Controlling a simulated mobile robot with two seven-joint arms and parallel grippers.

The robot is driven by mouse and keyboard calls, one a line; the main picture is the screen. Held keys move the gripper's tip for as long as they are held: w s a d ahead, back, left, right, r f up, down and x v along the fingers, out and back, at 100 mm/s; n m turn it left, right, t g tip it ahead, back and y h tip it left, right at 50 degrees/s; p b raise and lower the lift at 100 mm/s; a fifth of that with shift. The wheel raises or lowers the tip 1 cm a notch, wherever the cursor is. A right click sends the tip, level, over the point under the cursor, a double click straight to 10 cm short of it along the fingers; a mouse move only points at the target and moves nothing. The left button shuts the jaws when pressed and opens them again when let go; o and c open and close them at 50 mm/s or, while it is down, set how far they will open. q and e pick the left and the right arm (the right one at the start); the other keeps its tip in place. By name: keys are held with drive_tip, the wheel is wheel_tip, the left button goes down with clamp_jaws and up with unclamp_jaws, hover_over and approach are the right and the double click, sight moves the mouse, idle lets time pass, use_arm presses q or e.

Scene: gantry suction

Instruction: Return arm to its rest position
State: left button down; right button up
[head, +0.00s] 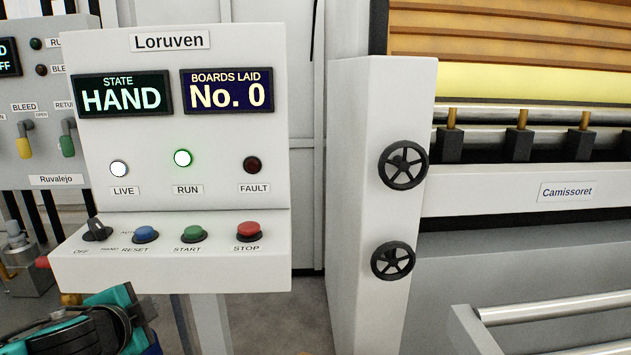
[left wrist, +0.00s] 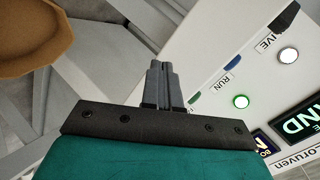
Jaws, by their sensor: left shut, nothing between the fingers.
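My left gripper (left wrist: 161,66) shows in the left wrist view with its two grey fingers together and nothing between them. It is in front of the white Loruven panel, with no contact visible. In the head view, my teal left wrist is at the bottom left, below the panel's lower ledge; its fingertips cannot be made out there. My right arm and gripper are not in view.
The Loruven panel (head: 185,45) reads HAND and No. 0; its LIVE and RUN lamps are lit, FAULT is dark. Its ledge carries a selector knob (head: 97,230) and blue (head: 145,234), green (head: 193,233) and red (head: 248,231) buttons. A machine with handwheels (head: 403,165) stands right.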

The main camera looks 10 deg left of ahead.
use_arm(q)
drive_tip(key=s+d+f+n+g+h, duration=0.2)
drive_tip(key=s+d+f+n+g, duration=0.2)
drive_tip(key=s+d+f, duration=0.55)
drive_tip(key=s+d+f+n+g+h, duration=0.2)
drive_tip(key=s+d+f+n+g, duration=0.3)
drive_tip(key=s, duration=0.7)
drive_tip(key=w+d+f+m+t+h, duration=0.1)
drive_tip(key=w+d+f+t, duration=0.2)
drive_tip(key=w+f+t, duration=0.4)
drive_tip(key=shift+w+f+t, duration=0.25)
drive_tip(key=shift+f+t, duration=0.25)
drive_tip(key=shift+f, duration=0.95)
drive_tip(key=shift+a, duration=0.1)
